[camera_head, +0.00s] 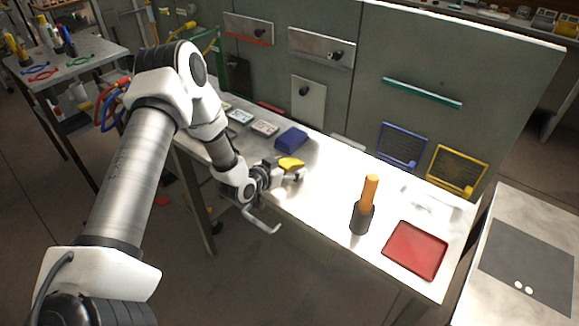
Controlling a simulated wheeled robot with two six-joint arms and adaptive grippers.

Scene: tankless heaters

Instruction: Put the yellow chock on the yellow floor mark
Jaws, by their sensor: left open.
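The yellow chock (291,163) lies on the bright metal bench, right at the tips of my left gripper (287,175). My left arm reaches in from the left, over the bench's near edge. The left gripper is open; its near finger partly covers the chock's lower side, and I cannot tell whether it touches the chock. A blue chock-like block (291,139) sits just behind the yellow chock. I cannot make out a yellow floor mark with certainty. My right gripper is not in view.
On the bench (325,190) stand an orange-handled tool in a dark holder (362,218) and a red tray (416,250). Blue (402,143) and yellow (457,169) framed panels are on the grey cabinet behind. The bench between the chock and the holder is clear.

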